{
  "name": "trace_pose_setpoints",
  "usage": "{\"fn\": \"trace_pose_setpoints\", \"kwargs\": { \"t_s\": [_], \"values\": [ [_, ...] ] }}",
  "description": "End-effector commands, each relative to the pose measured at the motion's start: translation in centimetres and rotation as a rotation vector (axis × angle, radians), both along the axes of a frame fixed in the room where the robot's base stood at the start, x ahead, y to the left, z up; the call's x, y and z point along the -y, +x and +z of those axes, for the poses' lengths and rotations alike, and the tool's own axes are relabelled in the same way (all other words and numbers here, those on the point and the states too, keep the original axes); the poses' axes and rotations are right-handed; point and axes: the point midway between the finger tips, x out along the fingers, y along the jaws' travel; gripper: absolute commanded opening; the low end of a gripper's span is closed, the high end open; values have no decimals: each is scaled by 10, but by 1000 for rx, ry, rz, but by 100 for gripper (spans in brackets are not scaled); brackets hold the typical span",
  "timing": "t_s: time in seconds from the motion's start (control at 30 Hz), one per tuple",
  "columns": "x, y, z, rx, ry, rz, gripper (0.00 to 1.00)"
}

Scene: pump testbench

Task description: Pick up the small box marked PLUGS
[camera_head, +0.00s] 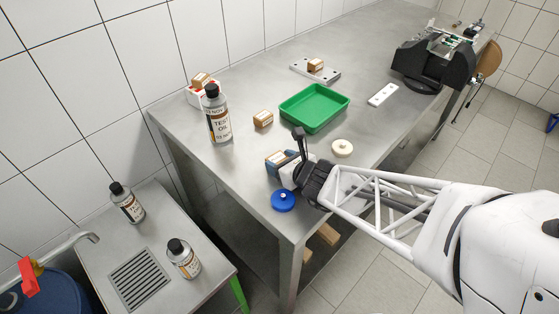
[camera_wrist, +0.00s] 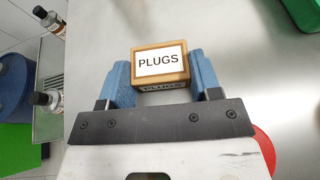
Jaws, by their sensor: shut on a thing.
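The small box marked PLUGS (camera_wrist: 160,64) is brown with a white label, and its lettering is upright in the wrist view. My gripper (camera_wrist: 160,82) has its two blue fingers against the box's left and right sides, shut on it. In the head view the box (camera_head: 276,157) shows partly behind my gripper (camera_head: 284,170), near the front part of the steel table (camera_head: 240,170). I cannot tell whether the box touches the table.
A blue round thing (camera_head: 283,201) lies close to my gripper at the table edge. A white ring (camera_head: 342,148), a green tray (camera_head: 314,107), another small box (camera_head: 263,118) and a TEST OIL bottle (camera_head: 217,117) stand around. A sink bench with bottles (camera_head: 127,203) is lower left.

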Motion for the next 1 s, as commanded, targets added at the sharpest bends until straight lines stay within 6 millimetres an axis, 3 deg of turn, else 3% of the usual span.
{"fn": "trace_pose_setpoints", "kwargs": {
  "t_s": [0.57,0.77,1.0],
  "values": [
    [0,-1,36,1,1,0,34],
    [9,-26,38,2,0,-1,34],
    [25,-73,43,1,0,-2,34]
  ]
}}
